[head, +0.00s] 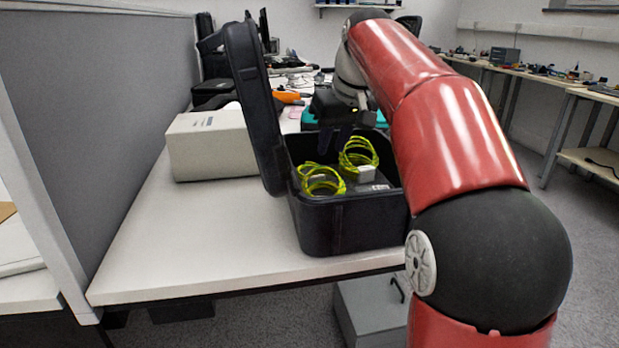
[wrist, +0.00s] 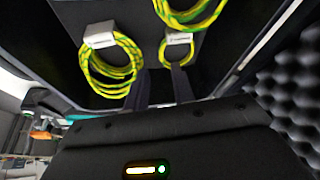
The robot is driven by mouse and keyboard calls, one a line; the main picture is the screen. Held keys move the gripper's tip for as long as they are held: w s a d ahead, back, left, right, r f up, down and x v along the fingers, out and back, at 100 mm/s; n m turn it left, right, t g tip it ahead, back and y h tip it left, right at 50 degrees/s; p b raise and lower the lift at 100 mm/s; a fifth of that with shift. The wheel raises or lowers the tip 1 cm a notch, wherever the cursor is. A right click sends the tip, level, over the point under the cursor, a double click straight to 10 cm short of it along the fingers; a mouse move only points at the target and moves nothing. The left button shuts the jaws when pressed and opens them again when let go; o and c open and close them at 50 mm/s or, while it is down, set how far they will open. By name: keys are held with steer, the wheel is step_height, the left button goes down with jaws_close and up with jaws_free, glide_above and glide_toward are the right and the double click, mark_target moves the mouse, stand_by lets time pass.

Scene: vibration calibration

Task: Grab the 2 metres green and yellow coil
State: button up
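An open black case (head: 335,225) on the table holds green and yellow coils. In the head view one coil (head: 321,181) is at the front left and another (head: 358,156) is further back right. The wrist view shows a coil with a white tag (wrist: 112,68) at left, a larger coil (wrist: 190,12) cut by the top edge, and a small loop (wrist: 177,48) near the right fingertip. Tag writing is unreadable, so I cannot tell which is 2 metres. My gripper (head: 335,138) is over the back of the case. Its fingers (wrist: 159,78) are apart, with nothing visibly held.
The case lid (head: 252,105) stands upright at the left. A beige box (head: 210,146) is behind it on the white table (head: 200,235). A grey partition (head: 100,110) borders the left. The case walls surround the coils. Foam (wrist: 290,110) shows at right in the wrist view.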

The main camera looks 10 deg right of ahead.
mark_target(322, 168)
steer(key=b+x, duration=0.1)
steer(key=x, duration=0.4)
steer(key=shift+w+a+f, duration=0.15)
steer(key=shift+a+f, duration=0.05)
steer(key=shift+f, duration=0.15)
jaws_close()
